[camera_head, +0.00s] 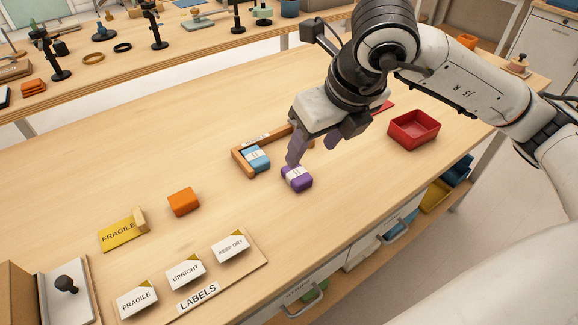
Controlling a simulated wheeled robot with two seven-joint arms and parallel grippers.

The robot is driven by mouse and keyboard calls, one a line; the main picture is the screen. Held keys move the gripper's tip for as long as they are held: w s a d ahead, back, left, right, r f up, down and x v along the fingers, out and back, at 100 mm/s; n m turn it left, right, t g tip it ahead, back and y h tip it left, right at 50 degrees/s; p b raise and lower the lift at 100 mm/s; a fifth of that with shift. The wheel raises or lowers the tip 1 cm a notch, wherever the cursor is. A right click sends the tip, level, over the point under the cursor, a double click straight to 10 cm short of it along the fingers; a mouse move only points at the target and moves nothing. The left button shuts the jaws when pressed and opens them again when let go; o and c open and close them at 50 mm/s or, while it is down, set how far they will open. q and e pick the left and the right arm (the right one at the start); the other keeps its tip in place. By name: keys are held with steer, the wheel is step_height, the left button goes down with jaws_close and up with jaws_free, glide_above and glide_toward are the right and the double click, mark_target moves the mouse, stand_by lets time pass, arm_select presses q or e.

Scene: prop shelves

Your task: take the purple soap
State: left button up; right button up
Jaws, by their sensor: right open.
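The purple soap (297,179) is a small block with a white label band. It lies on the wooden table near its front edge, in the middle of the view. My right gripper (310,150) is open just above and behind it, with its two purple-grey fingers pointing down. The left finger's tip overlaps the soap's upper edge in the picture; I cannot tell whether they touch. My left gripper is not in view.
A blue soap (256,158) sits inside a wooden corner frame (240,164) just left. An orange block (184,201), a yellow FRAGILE card (122,233) and a labels board (254,259) lie further left. A red tray (391,142) stands right.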

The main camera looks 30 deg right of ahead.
mark_target(298, 174)
steer(key=x, duration=0.3)
steer(key=shift+f, duration=0.4)
steer(key=shift+a+x, duration=0.1)
steer(key=shift+x, duration=1.4)
steer(key=shift+a+x, duration=0.15)
steer(key=shift+x, duration=1.35)
steer(key=c, duration=1.2)
